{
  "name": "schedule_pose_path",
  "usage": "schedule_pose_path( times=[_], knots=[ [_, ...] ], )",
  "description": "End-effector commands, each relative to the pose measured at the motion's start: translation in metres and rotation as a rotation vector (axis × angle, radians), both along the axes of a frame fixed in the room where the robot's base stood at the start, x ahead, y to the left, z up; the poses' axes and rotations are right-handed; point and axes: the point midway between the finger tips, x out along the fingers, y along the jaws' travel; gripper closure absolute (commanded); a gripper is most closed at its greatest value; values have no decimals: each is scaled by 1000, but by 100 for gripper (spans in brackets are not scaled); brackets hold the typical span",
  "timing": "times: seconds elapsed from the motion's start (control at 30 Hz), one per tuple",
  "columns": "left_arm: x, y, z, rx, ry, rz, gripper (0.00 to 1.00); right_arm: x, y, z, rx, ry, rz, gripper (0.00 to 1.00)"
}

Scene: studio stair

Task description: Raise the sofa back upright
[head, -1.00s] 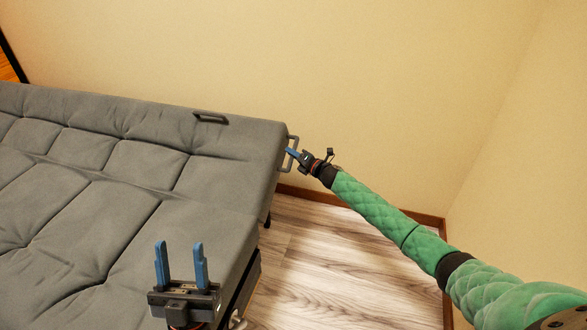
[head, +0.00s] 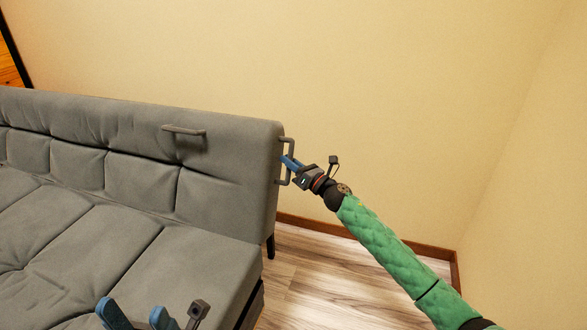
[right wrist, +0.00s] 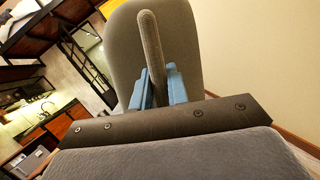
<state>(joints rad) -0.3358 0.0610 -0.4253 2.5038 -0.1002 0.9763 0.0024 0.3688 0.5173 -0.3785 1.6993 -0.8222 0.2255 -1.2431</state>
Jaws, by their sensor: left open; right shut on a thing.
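The grey sofa has its back (head: 225,165) tilted up at a steep angle behind the seat (head: 190,265). A grey bar handle (head: 184,131) is on the front of the back near its top. Another handle (head: 287,146) stands out from the back's right end. My right gripper (head: 291,163) is shut on this end handle; in the right wrist view the handle (right wrist: 150,50) runs between the blue fingers, with the back's end (right wrist: 183,45) behind it. My left gripper (head: 138,318) is open and empty at the bottom edge, over the seat, partly cut off.
A beige wall (head: 380,90) stands behind the sofa, and another wall is at the right. The wooden floor (head: 315,275) right of the sofa is clear. A dark sofa leg (head: 270,245) shows below the back.

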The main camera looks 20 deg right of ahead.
Motion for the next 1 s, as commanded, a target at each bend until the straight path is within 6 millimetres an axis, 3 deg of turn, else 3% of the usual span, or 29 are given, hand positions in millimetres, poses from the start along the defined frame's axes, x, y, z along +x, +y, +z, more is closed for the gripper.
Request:
schedule_pose_path(
  times=[0.3, 0.8, 0.83, 0.9, 1.0],
  knots=[
    [0, -2, -5, -8, 0, -17, 53, -21, 15, 16, -57, -86, 4, 100],
    [1, -2, -4, -12, -3, -21, 53, -26, 19, 17, -67, -99, 7, 100],
    [1, -2, -4, -12, -3, -21, 53, -26, 20, 17, -67, -99, 7, 80],
    [1, -3, -5, -12, -3, -21, 53, -26, 20, 17, -66, -98, 7, 66],
    [1, -3, -5, -12, -3, -21, 53, -25, 19, 17, -66, -97, 6, 62]
  ],
)
